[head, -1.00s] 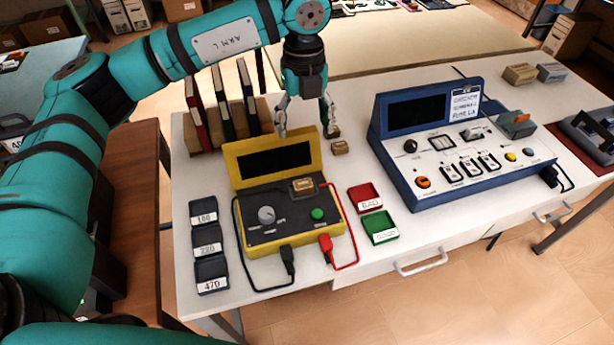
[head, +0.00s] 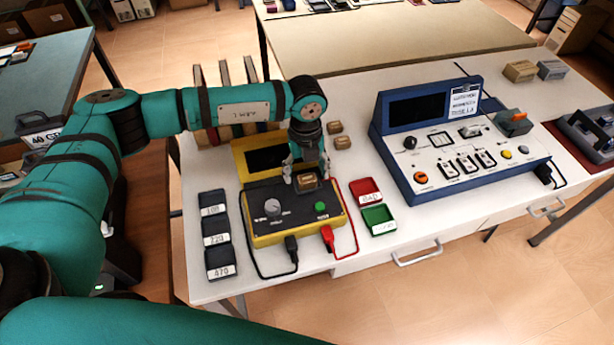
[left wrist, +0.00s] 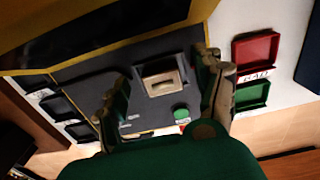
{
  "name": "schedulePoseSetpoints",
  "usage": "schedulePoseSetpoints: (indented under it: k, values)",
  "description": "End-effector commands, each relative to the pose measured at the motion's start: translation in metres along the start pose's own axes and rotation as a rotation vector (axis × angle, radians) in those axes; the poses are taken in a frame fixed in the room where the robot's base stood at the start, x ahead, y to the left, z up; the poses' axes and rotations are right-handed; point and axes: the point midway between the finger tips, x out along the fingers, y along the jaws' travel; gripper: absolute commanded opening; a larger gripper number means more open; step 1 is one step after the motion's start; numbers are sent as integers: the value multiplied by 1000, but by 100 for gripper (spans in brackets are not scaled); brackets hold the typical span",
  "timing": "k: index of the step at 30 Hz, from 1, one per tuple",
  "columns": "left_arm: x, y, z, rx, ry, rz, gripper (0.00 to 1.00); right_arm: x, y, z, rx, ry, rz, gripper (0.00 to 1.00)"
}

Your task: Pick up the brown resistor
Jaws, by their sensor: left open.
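A brown block-shaped resistor (head: 306,182) sits in the socket on top of the yellow tester (head: 262,240). In the left wrist view the resistor (left wrist: 163,80) lies between my two spread fingers, with a gap on both sides. My left gripper (head: 307,172) is open, pointing down right over the socket, its fingers either side of the resistor. Two similar brown blocks, one farther back (head: 335,127) and one nearer (head: 343,142), lie on the white table behind the tester. My right gripper is not in view.
A red tray (head: 365,187) and a green tray (head: 379,228) stand right of the tester. Dark labelled trays (head: 215,232) stand to its left. A blue console (head: 440,190) fills the right. Upright books (head: 197,78) are behind my arm.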

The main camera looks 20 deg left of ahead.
Motion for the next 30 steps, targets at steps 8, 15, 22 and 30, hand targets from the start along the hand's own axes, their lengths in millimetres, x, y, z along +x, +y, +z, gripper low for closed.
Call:
schedulePoseSetpoints:
  k: [8,15,22,30]
  values:
    - [6,0,0,1,0,-1,69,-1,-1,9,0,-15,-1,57]
    - [6,0,0,1,0,-1,42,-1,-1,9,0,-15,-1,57]
    - [6,0,0,1,-1,-1,14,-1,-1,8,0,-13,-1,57]
    - [4,0,0,1,-1,-1,14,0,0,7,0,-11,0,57]
